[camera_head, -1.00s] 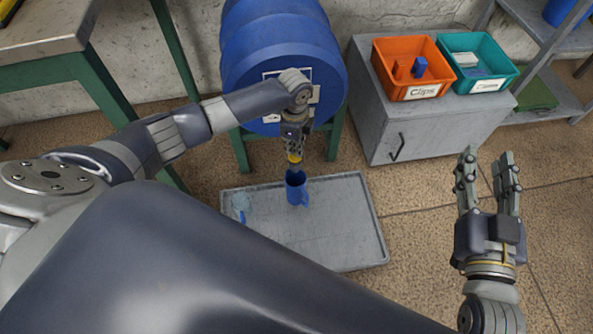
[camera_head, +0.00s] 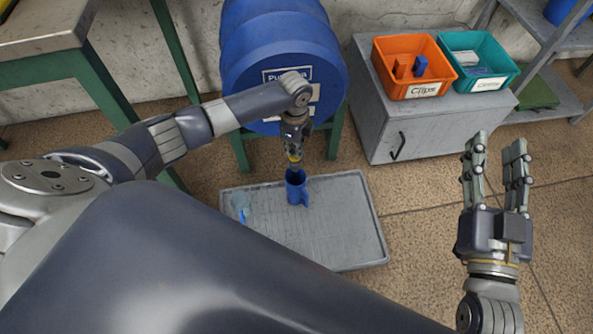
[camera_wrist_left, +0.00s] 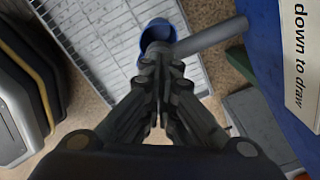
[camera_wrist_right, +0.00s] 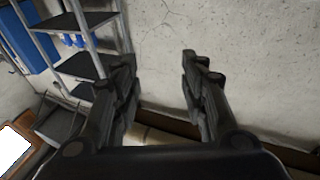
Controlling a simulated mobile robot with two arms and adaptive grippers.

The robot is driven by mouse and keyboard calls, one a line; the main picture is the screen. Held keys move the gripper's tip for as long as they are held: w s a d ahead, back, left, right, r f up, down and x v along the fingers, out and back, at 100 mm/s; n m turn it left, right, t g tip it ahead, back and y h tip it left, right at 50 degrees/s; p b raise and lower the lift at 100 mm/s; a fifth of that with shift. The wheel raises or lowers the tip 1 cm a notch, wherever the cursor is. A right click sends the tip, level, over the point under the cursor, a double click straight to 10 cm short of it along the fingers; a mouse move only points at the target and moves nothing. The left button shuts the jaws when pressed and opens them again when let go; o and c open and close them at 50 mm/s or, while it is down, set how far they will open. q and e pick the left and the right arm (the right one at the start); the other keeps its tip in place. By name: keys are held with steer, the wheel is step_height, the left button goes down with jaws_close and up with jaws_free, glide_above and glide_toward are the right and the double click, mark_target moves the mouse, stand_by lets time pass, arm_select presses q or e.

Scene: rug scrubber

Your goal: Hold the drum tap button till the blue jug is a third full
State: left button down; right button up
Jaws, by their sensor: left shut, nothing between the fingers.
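The blue drum (camera_head: 285,60) lies on a green stand against the wall. The blue jug (camera_head: 297,190) stands upright on the grey tray below the drum's front; it also shows in the left wrist view (camera_wrist_left: 155,32). The water level inside it cannot be made out. My left gripper (camera_head: 294,160) is shut and empty above the jug. In the left wrist view its closed fingertips (camera_wrist_left: 161,62) are at the end of the grey tap (camera_wrist_left: 212,37). They hide the button, so contact with it cannot be confirmed. My right gripper (camera_head: 497,165) is open and empty, off to the right.
The grey tray (camera_head: 345,235) also bears a small clear vessel (camera_head: 240,204) at its left. A grey cabinet (camera_head: 430,130) with an orange bin (camera_head: 410,68) and a teal bin (camera_head: 478,60) stands to the right. Floor right of the tray is clear.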

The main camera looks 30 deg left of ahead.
step_height(320, 180, up, 2)
steer(key=shift+s+a+r+t, duration=0.1)
steer(key=shift+s+r+t, duration=0.05)
steer(key=shift+t, duration=0.55)
steer(key=shift+s+f, duration=0.1)
steer(key=shift+f, duration=0.2)
stand_by(0.4)
steer(key=shift+r, duration=0.3)
stand_by(0.4)
steer(key=shift+f, duration=0.3)
stand_by(2.0)
steer(key=shift+r, duration=0.3)
stand_by(1.8)
steer(key=shift+f, duration=0.3)
stand_by(0.5)
steer(key=shift+r, duration=0.2)
stand_by(0.4)
